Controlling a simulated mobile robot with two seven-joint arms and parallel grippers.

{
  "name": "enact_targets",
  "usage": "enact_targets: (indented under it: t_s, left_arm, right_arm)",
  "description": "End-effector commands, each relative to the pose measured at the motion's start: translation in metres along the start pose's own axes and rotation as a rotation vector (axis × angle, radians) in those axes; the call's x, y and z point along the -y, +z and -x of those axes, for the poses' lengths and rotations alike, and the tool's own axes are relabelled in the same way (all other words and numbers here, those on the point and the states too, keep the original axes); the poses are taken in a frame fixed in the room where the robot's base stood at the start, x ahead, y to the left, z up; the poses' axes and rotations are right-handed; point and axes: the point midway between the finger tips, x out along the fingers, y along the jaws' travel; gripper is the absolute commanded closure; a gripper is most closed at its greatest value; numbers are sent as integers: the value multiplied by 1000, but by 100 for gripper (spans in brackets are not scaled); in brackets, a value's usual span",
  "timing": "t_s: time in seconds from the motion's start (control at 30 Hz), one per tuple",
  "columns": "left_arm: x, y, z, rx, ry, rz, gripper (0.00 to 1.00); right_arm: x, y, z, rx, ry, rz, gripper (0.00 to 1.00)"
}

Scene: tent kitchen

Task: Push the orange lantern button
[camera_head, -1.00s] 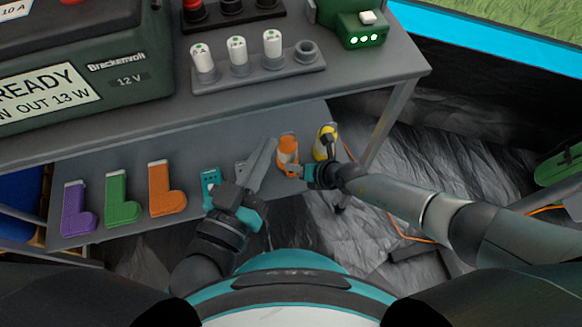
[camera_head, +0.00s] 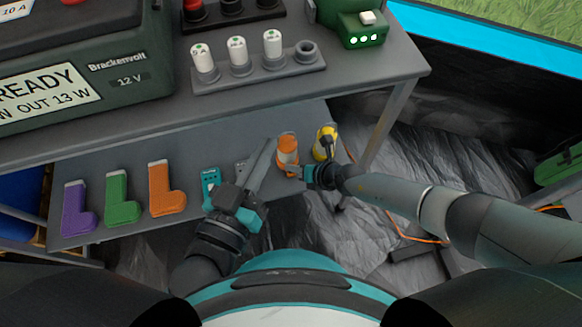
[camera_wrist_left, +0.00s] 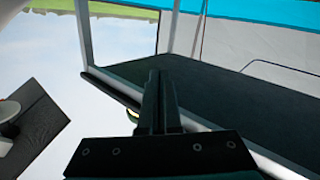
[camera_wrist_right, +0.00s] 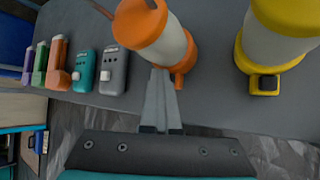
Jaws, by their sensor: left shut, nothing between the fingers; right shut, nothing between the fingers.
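The orange lantern (camera_head: 287,146), with a pale middle band, stands on the lower shelf near its right end. In the right wrist view the orange lantern (camera_wrist_right: 160,38) has an orange button (camera_wrist_right: 180,74) low on its near side. My right gripper (camera_head: 291,171) is shut, its tips at that button in the right wrist view (camera_wrist_right: 161,72); whether they touch it I cannot tell. My left gripper (camera_head: 267,144) is shut and empty, its long fingers just left of the lantern. It also shows shut in the left wrist view (camera_wrist_left: 157,75).
A yellow lantern (camera_head: 326,141) stands right of the orange one. Grey (camera_wrist_right: 113,70) and teal (camera_head: 209,182) devices and orange, green and purple boot-shaped things line the shelf to the left. The upper table (camera_head: 370,75) overhangs the back, with a leg at right.

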Motion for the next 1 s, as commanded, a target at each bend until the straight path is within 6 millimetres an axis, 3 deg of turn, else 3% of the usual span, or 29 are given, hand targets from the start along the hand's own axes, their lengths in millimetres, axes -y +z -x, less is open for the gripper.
enact_targets:
  t_s: [0.2, 0.53, 1.0]
  left_arm:
    - [-2, -8, 0, -1, 0, 0, 100]
    - [1, -5, -2, 18, -5, -5, 100]
    - [28, 13, -6, 324, -68, -71, 100]
  right_arm:
    - [1, -2, 7, -10, -7, -3, 100]
    - [0, -1, 6, -6, -4, -1, 100]
    - [-8, 7, 16, -5, -3, -1, 100]
